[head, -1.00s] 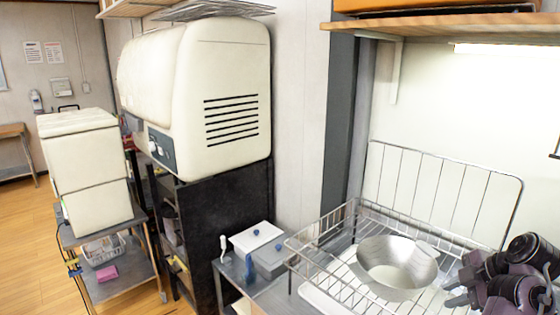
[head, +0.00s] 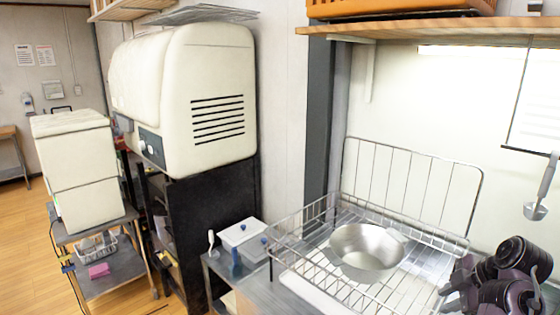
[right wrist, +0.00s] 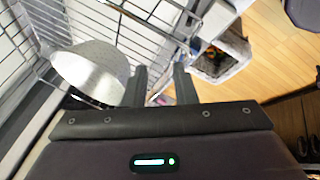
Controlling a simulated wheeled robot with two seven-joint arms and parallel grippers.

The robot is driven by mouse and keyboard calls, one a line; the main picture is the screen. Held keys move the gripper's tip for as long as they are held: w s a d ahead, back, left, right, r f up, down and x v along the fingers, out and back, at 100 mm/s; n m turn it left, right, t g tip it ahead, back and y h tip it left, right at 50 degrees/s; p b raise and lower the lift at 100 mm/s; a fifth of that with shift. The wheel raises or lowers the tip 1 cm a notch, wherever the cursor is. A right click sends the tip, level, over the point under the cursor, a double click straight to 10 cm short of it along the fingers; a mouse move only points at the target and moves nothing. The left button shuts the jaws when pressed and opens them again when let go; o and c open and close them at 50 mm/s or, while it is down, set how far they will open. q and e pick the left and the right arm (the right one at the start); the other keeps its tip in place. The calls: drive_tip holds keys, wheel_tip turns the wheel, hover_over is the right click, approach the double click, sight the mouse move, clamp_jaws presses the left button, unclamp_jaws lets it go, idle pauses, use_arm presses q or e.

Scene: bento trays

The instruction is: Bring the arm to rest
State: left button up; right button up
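My right arm comes in at the lower right of the head view. Its dark gripper (head: 448,297) is beside the right side of the wire dish rack (head: 288,232). In the right wrist view the two fingers of the right gripper (right wrist: 163,82) stand apart, with nothing between them. A metal bowl (head: 366,250) sits in the rack, apart from the gripper in the head view. The bowl also shows in the right wrist view (right wrist: 92,70), left of the fingers. My left gripper is in neither view.
A ladle (head: 540,190) hangs at the right wall. A wooden shelf (head: 430,34) runs above the rack. White-lidded containers (head: 240,233) stand left of it. A large cream machine (head: 205,100) stands behind, and a cart (head: 115,272) stands on the wooden floor (head: 30,240).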

drive_tip(key=s+a+f+m+g+h, duration=0.1)
drive_tip(key=s+a+f+m, duration=0.55)
drive_tip(key=s+a, duration=0.4)
drive_tip(key=s+a+f+m+g+h, duration=0.1)
drive_tip(key=s+a+f+m, duration=0.55)
drive_tip(key=s+a, duration=0.4)
wheel_tip(320, 180, down, 36)
drive_tip(key=s+n+g+b, duration=0.1)
drive_tip(key=s+b, duration=0.1)
drive_tip(key=b, duration=0.3)
drive_tip(key=s+d+f+g+b, duration=0.1)
drive_tip(key=s+d+f+b, duration=0.2)
drive_tip(key=s+f, duration=1.5)
wheel_tip(320, 180, down, 2)
drive_tip(key=shift+s+d, duration=0.3)
drive_tip(key=shift+d, duration=0.1)
